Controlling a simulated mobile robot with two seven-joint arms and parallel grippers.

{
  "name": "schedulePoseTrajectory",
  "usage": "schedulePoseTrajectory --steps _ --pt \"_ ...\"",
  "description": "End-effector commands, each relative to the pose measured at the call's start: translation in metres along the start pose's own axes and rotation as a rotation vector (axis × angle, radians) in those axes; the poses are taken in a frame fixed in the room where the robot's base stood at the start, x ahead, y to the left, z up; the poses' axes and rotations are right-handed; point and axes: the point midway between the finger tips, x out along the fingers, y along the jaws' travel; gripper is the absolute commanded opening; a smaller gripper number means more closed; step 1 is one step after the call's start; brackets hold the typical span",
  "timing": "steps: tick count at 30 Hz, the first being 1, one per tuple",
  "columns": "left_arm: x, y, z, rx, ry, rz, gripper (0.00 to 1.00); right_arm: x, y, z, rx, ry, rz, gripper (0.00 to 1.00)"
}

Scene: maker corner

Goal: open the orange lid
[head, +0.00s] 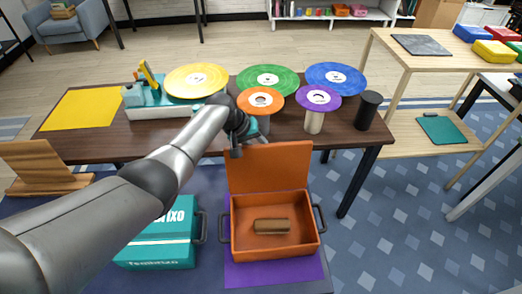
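The orange box (274,246) sits on a purple mat (272,272). Its orange lid (270,167) stands raised, roughly upright, along the box's far edge, so the inside shows. A brown wooden block (271,226) lies on the box floor. My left gripper (238,150) is just behind the lid's top left corner, small and partly merged with the dark table behind. I cannot tell whether it touches the lid or how its fingers stand. My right gripper is not in view.
A teal case (160,238) stands left of the orange box under my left arm. Behind is a dark wooden table (97,141) with yellow (197,80), green, blue, orange and purple discs, and a black cylinder (368,110). A wooden stand (40,168) is at the left.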

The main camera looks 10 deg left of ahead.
Motion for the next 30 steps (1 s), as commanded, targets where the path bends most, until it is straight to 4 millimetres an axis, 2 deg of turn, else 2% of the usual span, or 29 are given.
schedulePoseTrajectory --steps 15,16,24,30 --pt "0.0039 -0.0043 0.0012 0.005 -0.003 -0.009 0.00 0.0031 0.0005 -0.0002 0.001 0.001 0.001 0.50" --pt "0.0040 -0.0043 0.0013 0.005 -0.003 -0.009 0.34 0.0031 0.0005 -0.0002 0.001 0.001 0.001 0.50" --pt "0.0031 -0.0026 0.0006 0.003 -0.003 -0.005 0.62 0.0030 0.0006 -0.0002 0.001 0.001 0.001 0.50" --pt "0.0024 -0.0015 0.0000 0.002 -0.002 -0.003 0.62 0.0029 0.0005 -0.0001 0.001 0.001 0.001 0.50"
